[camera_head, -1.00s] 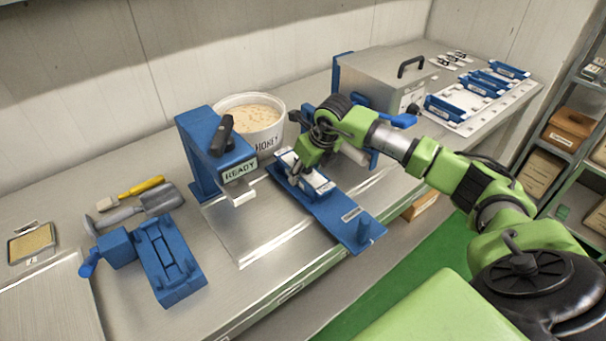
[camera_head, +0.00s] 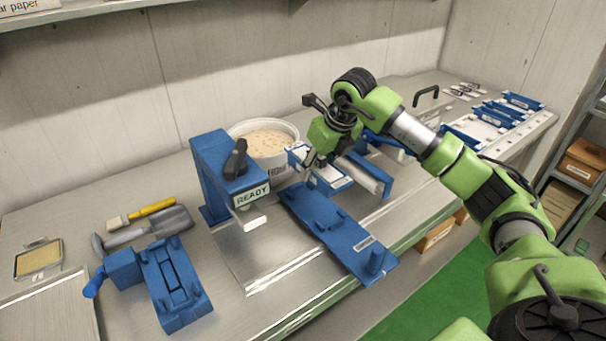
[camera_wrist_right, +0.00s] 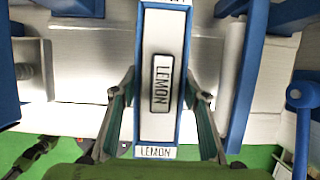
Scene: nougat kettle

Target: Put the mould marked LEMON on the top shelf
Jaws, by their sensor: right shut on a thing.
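The mould marked LEMON (camera_wrist_right: 150,120) is a long blue tray with a white face, labelled in its middle and on its end in the right wrist view. My right gripper (camera_wrist_right: 162,98) is shut on it, one finger on each long side. In the head view the mould (camera_head: 332,181) hangs in my right gripper (camera_head: 316,160), above the blue slotted fixture (camera_head: 327,225) and apart from it. The gripper partly hides it. A wall shelf (camera_head: 100,13) shows only at the top left. A shelf rack (camera_head: 590,180) is cut off at the right. My left gripper does not show.
A blue press with a READY sign (camera_head: 252,195) and a kettle (camera_head: 262,150) stand close left of the mould. Several blue moulds (camera_head: 490,115) lie at the far right of the bench. A blue clamp (camera_head: 170,280) and scoop (camera_head: 150,227) are at left.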

